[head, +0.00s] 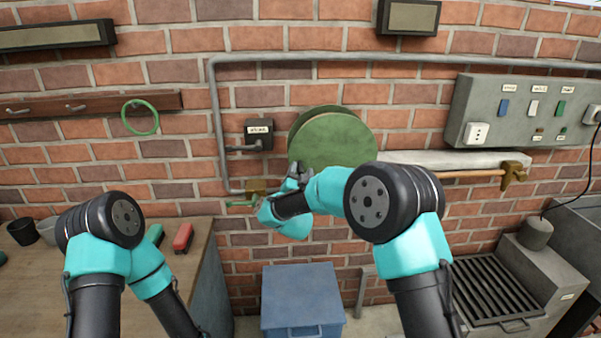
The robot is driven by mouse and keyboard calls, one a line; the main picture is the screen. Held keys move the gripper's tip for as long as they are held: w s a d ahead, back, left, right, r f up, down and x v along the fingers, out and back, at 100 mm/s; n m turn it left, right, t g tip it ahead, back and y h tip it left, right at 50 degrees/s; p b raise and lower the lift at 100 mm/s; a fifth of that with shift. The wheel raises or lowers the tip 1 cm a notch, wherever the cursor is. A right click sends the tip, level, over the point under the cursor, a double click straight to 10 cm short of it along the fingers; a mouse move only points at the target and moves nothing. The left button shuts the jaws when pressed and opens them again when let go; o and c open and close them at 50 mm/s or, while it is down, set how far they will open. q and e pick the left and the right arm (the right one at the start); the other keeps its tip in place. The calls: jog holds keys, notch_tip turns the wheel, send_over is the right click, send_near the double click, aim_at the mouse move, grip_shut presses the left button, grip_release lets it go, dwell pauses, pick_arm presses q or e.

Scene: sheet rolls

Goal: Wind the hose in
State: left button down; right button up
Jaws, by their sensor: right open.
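A round green reel drum (336,142) is on the brick wall at the middle of the head view. My right gripper (298,170) is in front of the drum's lower left edge. It is open, small and partly hidden by my wrist; I cannot tell whether it touches the drum. My left gripper is out of view, with only the arm showing at lower left.
A blue box (302,297) stands below. A workbench (35,290) is at left, a grated unit (492,287) at right, and a switch panel (530,108) at upper right.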

jog(key=shift+w, duration=0.15)
grip_shut()
dwell(0.4)
